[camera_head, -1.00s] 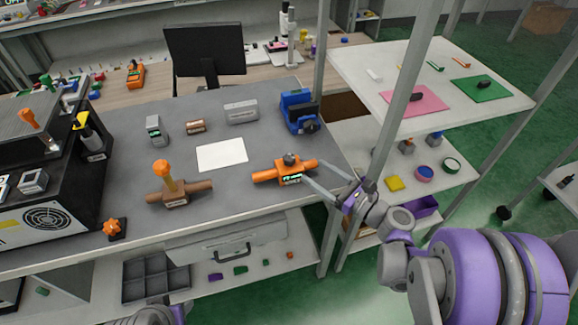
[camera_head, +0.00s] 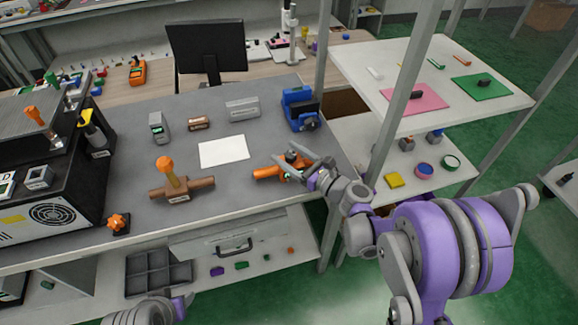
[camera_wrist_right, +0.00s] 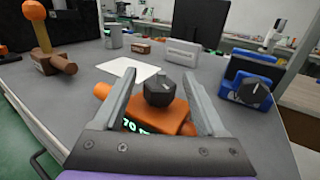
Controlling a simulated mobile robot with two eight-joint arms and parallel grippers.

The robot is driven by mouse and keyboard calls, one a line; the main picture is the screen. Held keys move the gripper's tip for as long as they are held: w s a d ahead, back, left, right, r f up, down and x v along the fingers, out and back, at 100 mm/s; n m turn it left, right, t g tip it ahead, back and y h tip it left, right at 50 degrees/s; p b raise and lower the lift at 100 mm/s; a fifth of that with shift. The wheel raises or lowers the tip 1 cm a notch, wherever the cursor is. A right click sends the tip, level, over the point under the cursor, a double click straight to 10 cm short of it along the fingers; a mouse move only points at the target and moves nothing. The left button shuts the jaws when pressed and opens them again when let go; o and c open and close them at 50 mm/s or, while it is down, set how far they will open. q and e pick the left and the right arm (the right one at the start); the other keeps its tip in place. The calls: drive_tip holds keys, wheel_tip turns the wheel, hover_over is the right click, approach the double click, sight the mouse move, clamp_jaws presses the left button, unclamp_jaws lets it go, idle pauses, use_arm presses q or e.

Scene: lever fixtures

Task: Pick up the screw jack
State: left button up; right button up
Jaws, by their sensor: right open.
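An orange fixture (camera_head: 266,173) with side bars, a black knob on top and a lit green display lies near the right front of the grey bench. No readable label says that it is the screw jack. My right gripper (camera_head: 287,160) is open above it. In the right wrist view, the orange fixture (camera_wrist_right: 170,113) and its black knob (camera_wrist_right: 159,92) show between the two spread fingers (camera_wrist_right: 158,74). The fingers hide part of the fixture in the head view. Whether they touch it, I cannot tell. My left gripper's fingers do not show.
A brown fixture (camera_head: 181,191) with an orange lever stands to the left. A blue fixture (camera_head: 297,106) with a black knob is behind. A white sheet (camera_head: 223,151) lies between them. A grey shelf post (camera_head: 400,105) rises to the right of my right gripper.

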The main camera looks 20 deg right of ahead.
clamp_jaws()
drive_tip(key=shift+r, duration=0.15)
idle(0.4)
